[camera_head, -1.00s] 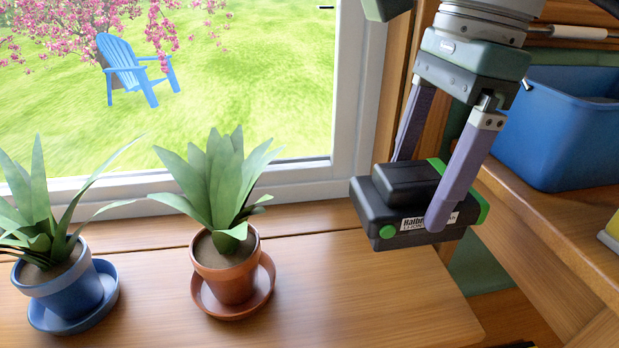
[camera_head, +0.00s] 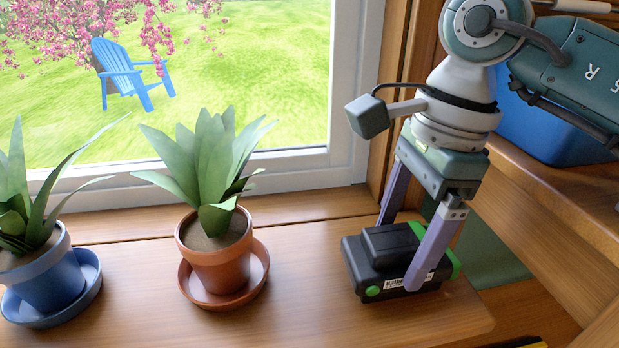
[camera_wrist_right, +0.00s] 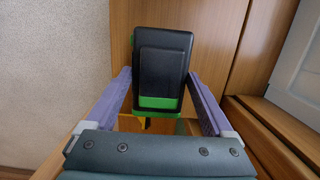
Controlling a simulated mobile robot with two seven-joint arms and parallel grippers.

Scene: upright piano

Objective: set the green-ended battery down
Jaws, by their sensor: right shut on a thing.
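The green-ended battery (camera_head: 392,262) is a black block with a green end and a green round spot, low over the right end of the wooden sill (camera_head: 330,295). It looks level and close to the wood; I cannot tell whether it touches. My right gripper (camera_head: 400,255) is shut on the battery, with one purple finger on each side. In the right wrist view the battery (camera_wrist_right: 163,65) sits between the fingers of the gripper (camera_wrist_right: 160,95), green end towards the wrist. My left gripper is not in view.
A terracotta pot with a plant (camera_head: 222,255) stands on a saucer to the battery's left, and a blue potted plant (camera_head: 45,275) stands farther left. The sill between pot and battery is clear. A blue bin (camera_head: 535,130) sits on a shelf at right. The window frame (camera_head: 345,130) rises behind.

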